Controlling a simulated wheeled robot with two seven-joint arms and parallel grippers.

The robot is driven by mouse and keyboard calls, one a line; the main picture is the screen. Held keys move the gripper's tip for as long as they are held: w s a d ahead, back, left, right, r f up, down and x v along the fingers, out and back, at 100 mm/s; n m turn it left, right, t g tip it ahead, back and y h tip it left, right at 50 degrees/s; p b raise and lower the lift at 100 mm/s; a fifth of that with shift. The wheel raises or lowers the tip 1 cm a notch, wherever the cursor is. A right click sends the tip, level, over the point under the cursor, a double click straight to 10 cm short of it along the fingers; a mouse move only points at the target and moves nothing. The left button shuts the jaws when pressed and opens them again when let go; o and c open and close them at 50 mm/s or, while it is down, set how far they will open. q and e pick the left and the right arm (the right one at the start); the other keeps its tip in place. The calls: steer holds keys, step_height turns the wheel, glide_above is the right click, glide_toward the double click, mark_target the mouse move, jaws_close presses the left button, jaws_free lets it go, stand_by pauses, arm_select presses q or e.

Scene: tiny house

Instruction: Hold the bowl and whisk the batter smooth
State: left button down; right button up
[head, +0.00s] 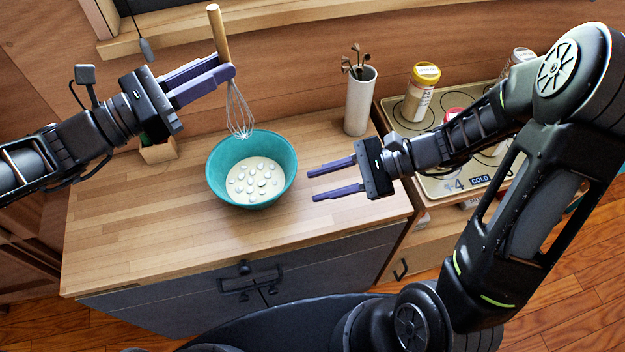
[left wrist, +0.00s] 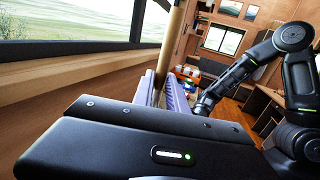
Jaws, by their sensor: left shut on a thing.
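A teal bowl (head: 223,152) stands on the wooden counter and holds pale batter (head: 254,180) with several white lumps. My left gripper (head: 226,72) is shut on the wooden handle of a whisk (head: 217,33). The whisk hangs nearly upright, its wire head down at the bowl's back rim; I cannot tell whether it touches the rim. The handle also shows between the fingers in the left wrist view (left wrist: 170,45). My right gripper (head: 333,180) is open and empty, to the right of the bowl and apart from it, its fingers pointing left towards it.
A white vase (head: 360,103) with dark stems stands at the counter's back right. A jar with a yellow lid (head: 421,92) and other jars stand on the stove (head: 440,187) to the right. A small box (head: 158,151) sits at the back left. The counter's front left (head: 130,230) is clear.

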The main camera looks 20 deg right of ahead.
steer(key=shift+s+a+r+n+g, duration=0.1)
steer(key=shift+a+r+n+g, duration=0.2)
steer(key=shift+a, duration=0.35)
steer(key=shift+a+r+n+g, duration=0.1)
steer(key=shift+a+r, duration=0.25)
steer(key=shift+a, duration=0.25)
steer(key=x, duration=1.2)
steer(key=shift+a+r, duration=0.1)
steer(key=shift+r, duration=0.1)
steer(key=shift+c, duration=0.4)
jaws_close()
